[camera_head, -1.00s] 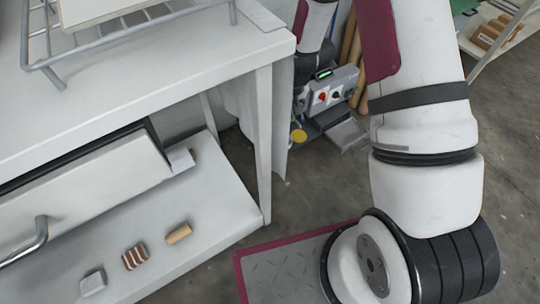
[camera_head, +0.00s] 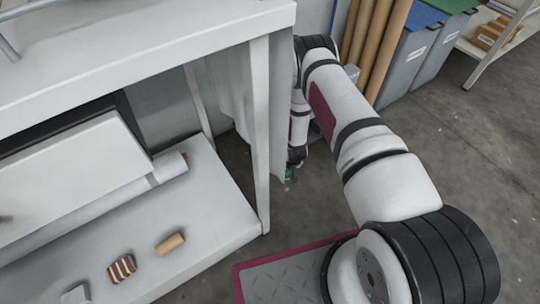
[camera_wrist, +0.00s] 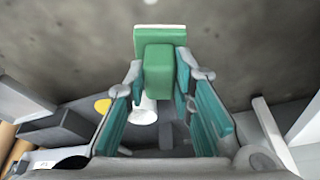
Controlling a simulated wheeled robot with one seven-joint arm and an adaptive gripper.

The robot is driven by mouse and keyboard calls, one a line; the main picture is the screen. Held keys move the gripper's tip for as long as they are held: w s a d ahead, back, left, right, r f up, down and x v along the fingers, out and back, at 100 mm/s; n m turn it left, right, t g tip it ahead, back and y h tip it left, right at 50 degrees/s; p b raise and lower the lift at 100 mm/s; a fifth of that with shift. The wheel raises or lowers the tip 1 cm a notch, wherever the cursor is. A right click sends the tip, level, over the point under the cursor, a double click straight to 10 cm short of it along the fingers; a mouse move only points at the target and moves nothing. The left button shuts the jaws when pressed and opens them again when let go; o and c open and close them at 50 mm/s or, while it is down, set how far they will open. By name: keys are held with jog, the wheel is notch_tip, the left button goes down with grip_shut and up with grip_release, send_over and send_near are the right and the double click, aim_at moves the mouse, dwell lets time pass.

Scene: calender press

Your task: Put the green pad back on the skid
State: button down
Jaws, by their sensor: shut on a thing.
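The green pad (camera_wrist: 160,68) is between the fingertips of my gripper (camera_wrist: 163,85) in the wrist view. It is a green block with a wider green plate, white along its far edge, and it is over grey floor. My gripper is shut on the block. In the head view my gripper (camera_head: 291,172) is low behind the white table's right end, beside a hanging grey sheet, and is small and partly hidden. A bit of green shows there. I cannot pick out the skid in either view.
The white table (camera_head: 262,130) and its leg stand left of my arm. Its lower shelf holds a brown-striped block (camera_head: 121,268) and a wooden cylinder (camera_head: 170,243). Brown rolls (camera_head: 375,45) and grey bins (camera_head: 408,62) stand behind. Floor on the right is clear.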

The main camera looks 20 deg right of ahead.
jog(key=w+a+b, duration=0.1)
jog(key=w, duration=0.3)
jog(key=w+a+f+b, duration=0.1)
jog(key=w+b, duration=0.1)
jog(key=w, duration=0.3)
jog(key=w+a+b, duration=0.1)
jog(key=w+b, duration=0.1)
jog(key=w, duration=0.2)
jog(key=shift+w+f, duration=0.2)
jog(key=shift+w, duration=0.15)
notch_tip(320, 180, down, 4)
jog(key=b, duration=0.2)
jog(key=shift+r+b, duration=0.25)
jog(key=shift+b, duration=0.1)
jog(key=c, duration=1.4)
grip_release()
jog(key=shift+o, duration=0.2)
jog(key=shift+f, duration=0.1)
